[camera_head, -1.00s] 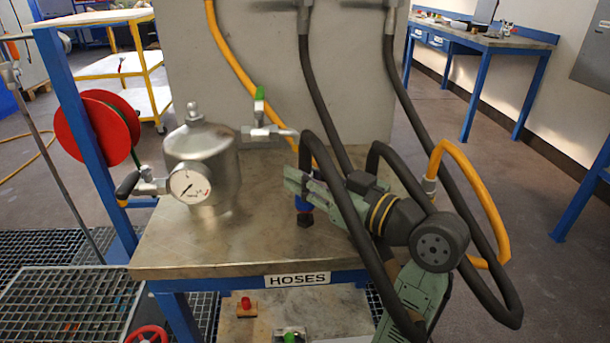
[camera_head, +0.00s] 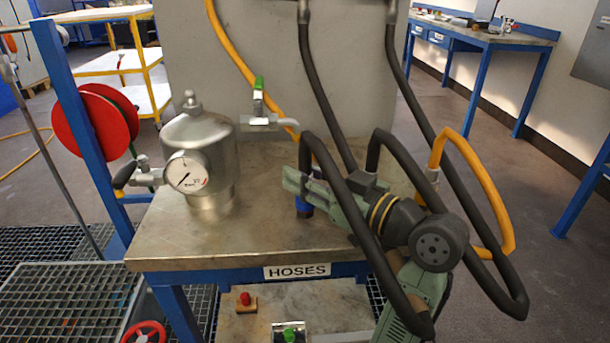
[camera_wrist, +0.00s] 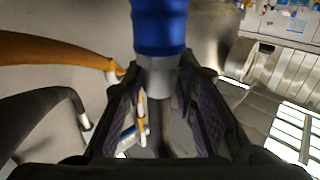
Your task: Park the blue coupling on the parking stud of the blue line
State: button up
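The blue coupling (camera_head: 304,207) is upright, blue end down, over the right part of the hoses table, with a black hose (camera_head: 304,150) rising from its top. My gripper (camera_head: 299,182) reaches it from the right, and its fingers sit around the coupling's upper part. In the wrist view, the blue coupling (camera_wrist: 159,28) fills the top centre, and its silver neck lies between the two fingers of my gripper (camera_wrist: 162,82). The fingers appear closed on it. I cannot tell whether its lower end touches anything. I cannot make out the parking stud.
A steel vessel (camera_head: 200,150) with a gauge (camera_head: 187,172) stands on the left of the table (camera_head: 165,240). A green-handled valve (camera_head: 259,105) is behind the coupling. Black hoses and a yellow hose (camera_head: 485,185) loop around my arm. The table's front middle is clear.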

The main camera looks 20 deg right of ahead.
jog(key=o, duration=0.4)
jog(key=shift+f, duration=0.1)
jog(key=v, duration=1.2)
